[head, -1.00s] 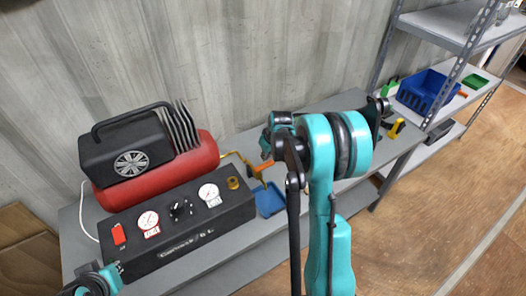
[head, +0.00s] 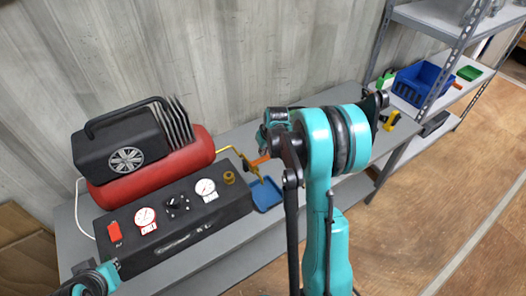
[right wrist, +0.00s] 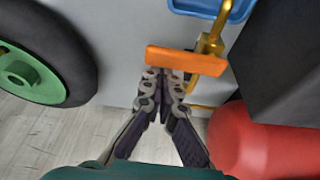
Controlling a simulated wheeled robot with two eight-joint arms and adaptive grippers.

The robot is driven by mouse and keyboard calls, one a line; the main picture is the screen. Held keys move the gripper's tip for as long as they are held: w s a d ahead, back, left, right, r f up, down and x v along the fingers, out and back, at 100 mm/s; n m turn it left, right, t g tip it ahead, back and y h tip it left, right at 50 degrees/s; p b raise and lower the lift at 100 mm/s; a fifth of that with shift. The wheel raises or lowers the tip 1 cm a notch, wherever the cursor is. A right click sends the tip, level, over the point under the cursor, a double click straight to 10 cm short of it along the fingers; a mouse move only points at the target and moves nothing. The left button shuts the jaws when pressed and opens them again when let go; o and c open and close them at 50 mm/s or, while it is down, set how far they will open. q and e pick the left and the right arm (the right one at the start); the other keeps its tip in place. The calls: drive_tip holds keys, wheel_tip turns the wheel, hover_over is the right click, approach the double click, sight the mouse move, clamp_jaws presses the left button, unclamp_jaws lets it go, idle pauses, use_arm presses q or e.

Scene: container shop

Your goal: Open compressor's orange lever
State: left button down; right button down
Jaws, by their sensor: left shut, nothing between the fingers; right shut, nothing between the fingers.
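The compressor (head: 147,173) stands on a grey bench, with a red tank, black motor housing and black gauge panel. Its orange lever (head: 260,160) sits on a brass fitting at the panel's right end. In the right wrist view the lever (right wrist: 186,60) lies crosswise just beyond my right gripper (right wrist: 165,73). This gripper is shut and empty, its fingertips close to the lever's left part; I cannot tell whether they touch. In the head view my right arm partly hides that gripper. My left gripper (head: 103,275) is shut at the lower left, only partly seen.
A blue tray (head: 266,196) lies on the bench beside the compressor. A yellow-and-black tool (head: 390,121) lies near the bench's right end. A shelf at the right holds a blue bin (head: 420,86). A green-hubbed wheel (right wrist: 38,72) shows in the right wrist view.

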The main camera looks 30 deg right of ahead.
drive_tip(key=shift+s, duration=0.1)
drive_tip(key=s+m, duration=0.1)
drive_tip(key=m, duration=0.1)
drive_tip(key=m+h, duration=0.1)
drive_tip(key=m, duration=0.1)
drive_tip(key=shift+s+d+b, duration=0.1)
drive_tip(key=shift+s+b, duration=0.3)
drive_tip(key=s+a+m+g+h+b, duration=0.1)
drive_tip(key=s+m, duration=0.4)
drive_tip(key=m, duration=0.6)
drive_tip(key=a+g+h, duration=0.1)
drive_tip(key=a+g, duration=0.1)
drive_tip(key=shift+a+m+h, duration=0.3)
drive_tip(key=shift+m, duration=0.1)
drive_tip(key=shift+w+a, duration=0.1)
